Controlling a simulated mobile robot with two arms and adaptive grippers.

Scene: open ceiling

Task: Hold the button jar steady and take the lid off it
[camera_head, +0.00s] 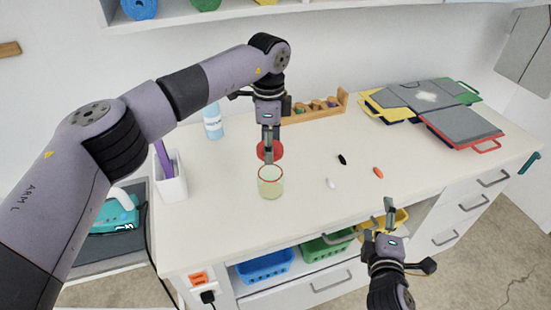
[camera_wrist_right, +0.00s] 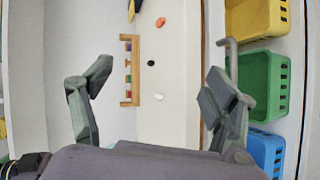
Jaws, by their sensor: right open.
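The button jar (camera_head: 270,185) stands upright on the table, pale and see-through with a red rim; its mouth looks uncovered. The red lid (camera_head: 276,151) shows just above and behind the jar in the head view. My left gripper (camera_head: 267,157) points down in front of the lid, its tips just over the jar's far rim. Its fingers are seen edge-on, so I cannot tell whether they grip the lid or whether the lid lies on the table. My right gripper (camera_head: 385,220) is open and empty by the table's front edge; its spread fingers show in the wrist view (camera_wrist_right: 155,88).
Black (camera_head: 342,159), white (camera_head: 331,183) and orange (camera_head: 378,172) small pieces lie right of the jar. A wooden rack (camera_head: 320,108), blue bottle (camera_head: 213,122), white holder (camera_head: 170,180) and stacked folders (camera_head: 440,105) stand around. Coloured bins sit below. The table's front middle is clear.

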